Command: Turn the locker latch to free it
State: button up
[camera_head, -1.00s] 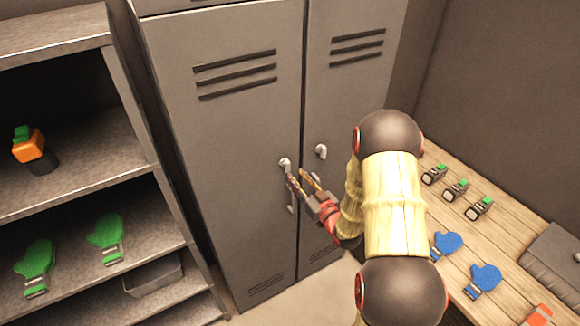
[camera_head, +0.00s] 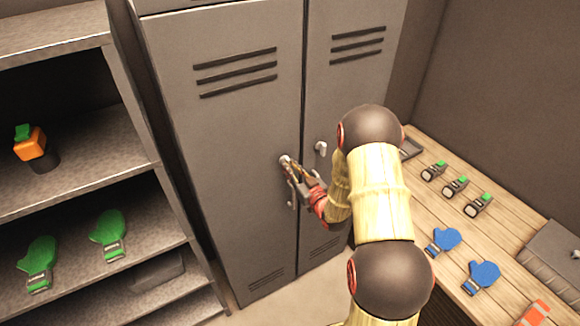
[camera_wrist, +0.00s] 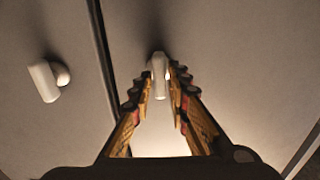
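The grey locker (camera_head: 232,130) has two doors, each with a small pale latch. The left door's latch is mostly covered by my gripper (camera_head: 289,164) in the head view. In the wrist view this latch (camera_wrist: 159,72) hangs down between the fingertips of my gripper (camera_wrist: 160,88). The fingers are apart, one on each side of the latch, with a narrow gap; I cannot tell whether they touch it. The right door's latch (camera_head: 320,148) shows beside my gripper, and in the wrist view it (camera_wrist: 47,80) is at the left, slightly tilted.
A metal shelf (camera_head: 75,130) at the left holds green mitts (camera_head: 108,236) and an orange-and-black item (camera_head: 36,148). A wooden bench (camera_head: 425,205) at the right carries watch-like items (camera_head: 455,187), blue mitts (camera_head: 481,277) and a grey box (camera_head: 555,255).

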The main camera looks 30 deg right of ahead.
grip_shut()
jog(key=shift+m+b, duration=0.3)
jog(key=m+b, duration=0.2)
jog(key=m, duration=0.1)
jog(key=shift+d+m, duration=0.1)
jog(key=shift+m, duration=0.2)
jog(key=m+b, duration=0.2)
jog(key=m, duration=0.2)
jog(key=shift+d+f+m, duration=0.1)
jog(key=shift+m, duration=0.2)
jog(key=m+b, duration=0.1)
jog(key=m, duration=0.3)
jog(key=shift+m, duration=0.3)
jog(key=shift+d+f+m, duration=0.1)
jog(key=shift+f+m, duration=0.05)
jog(key=shift+m, duration=2.05)
